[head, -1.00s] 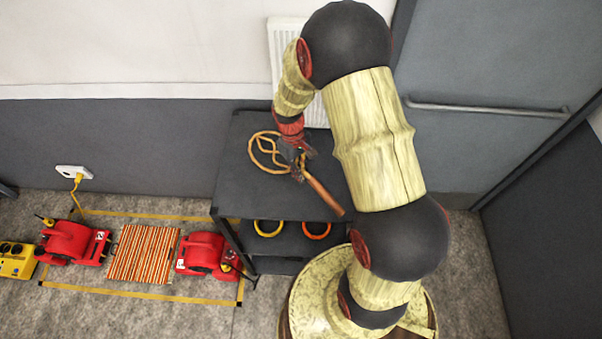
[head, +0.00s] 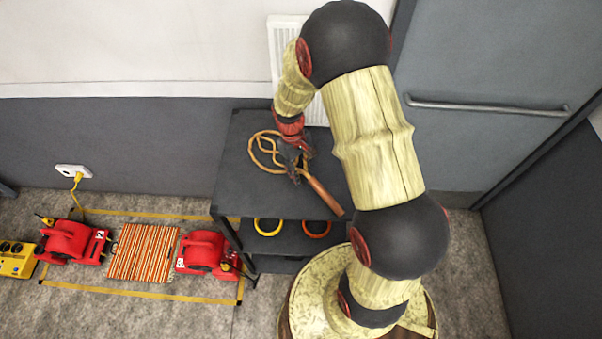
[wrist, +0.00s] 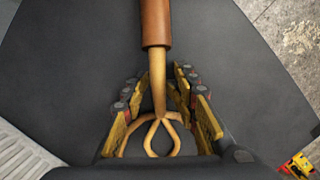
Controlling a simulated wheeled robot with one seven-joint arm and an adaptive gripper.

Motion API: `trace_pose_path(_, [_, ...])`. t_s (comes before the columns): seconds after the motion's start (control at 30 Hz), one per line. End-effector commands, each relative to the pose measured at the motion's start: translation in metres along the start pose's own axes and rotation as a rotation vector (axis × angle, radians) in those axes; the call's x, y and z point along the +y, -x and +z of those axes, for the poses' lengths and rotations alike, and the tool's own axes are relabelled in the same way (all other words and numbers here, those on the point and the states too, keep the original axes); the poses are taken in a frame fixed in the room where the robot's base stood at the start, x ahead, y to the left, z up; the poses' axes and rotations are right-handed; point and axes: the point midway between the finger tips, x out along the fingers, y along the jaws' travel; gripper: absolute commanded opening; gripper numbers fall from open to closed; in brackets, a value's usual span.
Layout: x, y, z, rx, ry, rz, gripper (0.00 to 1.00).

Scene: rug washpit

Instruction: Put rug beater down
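The rug beater (head: 325,196) has a looped cane head and a brown handle. It appears to lie flat on the dark top of the shelf unit (head: 235,190), its handle end near the front right edge. My gripper (head: 297,172) is low over the beater's neck. In the wrist view the yellow-padded fingers of my gripper (wrist: 160,100) stand apart on both sides of the beater's neck (wrist: 157,80), with a gap on each side. The gripper is open. Part of the looped head is hidden by the gripper in the wrist view.
A yellow ring (head: 267,233) and an orange ring (head: 316,235) are on the shelf below. Red machines (head: 207,256) and a striped rug (head: 143,252) stand on the floor at left within yellow tape. A radiator (head: 285,40) is behind the unit.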

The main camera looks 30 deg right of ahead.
Motion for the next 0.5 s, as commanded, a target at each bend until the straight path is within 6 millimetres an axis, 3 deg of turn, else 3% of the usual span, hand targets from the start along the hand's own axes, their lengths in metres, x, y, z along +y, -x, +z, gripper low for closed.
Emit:
trace_pose_path(0.23, [0.001,0.026,0.001,0.004,0.000,0.002,0.29])
trace_pose_path(0.5, [0.000,0.084,0.001,0.004,0.000,0.002,0.29])
